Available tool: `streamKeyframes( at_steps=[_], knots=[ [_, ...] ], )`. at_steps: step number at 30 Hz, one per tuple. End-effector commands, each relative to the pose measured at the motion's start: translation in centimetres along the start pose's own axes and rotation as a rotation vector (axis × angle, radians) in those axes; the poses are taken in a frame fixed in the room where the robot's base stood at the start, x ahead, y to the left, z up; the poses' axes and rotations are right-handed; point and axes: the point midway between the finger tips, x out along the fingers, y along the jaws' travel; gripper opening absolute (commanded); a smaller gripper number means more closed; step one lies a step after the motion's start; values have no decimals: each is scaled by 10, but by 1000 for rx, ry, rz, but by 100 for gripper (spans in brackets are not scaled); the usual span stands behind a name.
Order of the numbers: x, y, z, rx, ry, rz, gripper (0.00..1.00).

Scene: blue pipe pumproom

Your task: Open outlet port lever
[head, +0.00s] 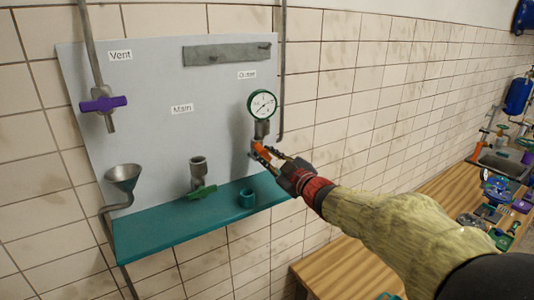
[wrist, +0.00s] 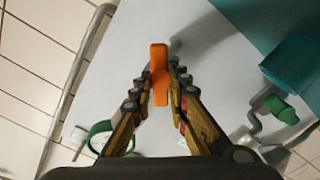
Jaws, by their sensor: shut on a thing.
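The orange lever (head: 262,151) is below the round gauge (head: 262,104), on the pipe at the right side of the grey panel. A small label (head: 247,74), probably the outlet one, is above the gauge. My gripper (head: 271,158) reaches in from the right and is shut on the orange lever. In the wrist view the lever (wrist: 159,73) stands between the two fingers of my gripper (wrist: 160,68), with its long axis running along them. The fingers hide part of the lever's sides. The valve body behind it is mostly hidden.
A green-handled valve (head: 201,191), a funnel (head: 123,178) and a purple vent handle (head: 103,104) are to the left. A wooden bench (head: 322,270) is below my arm.

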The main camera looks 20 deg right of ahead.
Motion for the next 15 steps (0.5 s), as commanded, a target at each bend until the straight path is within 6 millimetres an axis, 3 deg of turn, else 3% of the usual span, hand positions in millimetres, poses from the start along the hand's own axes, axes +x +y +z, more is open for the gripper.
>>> streamKeyframes(
  at_steps=[15],
  knots=[
    [0,0,1,456,-5,-1,0]
  ],
)
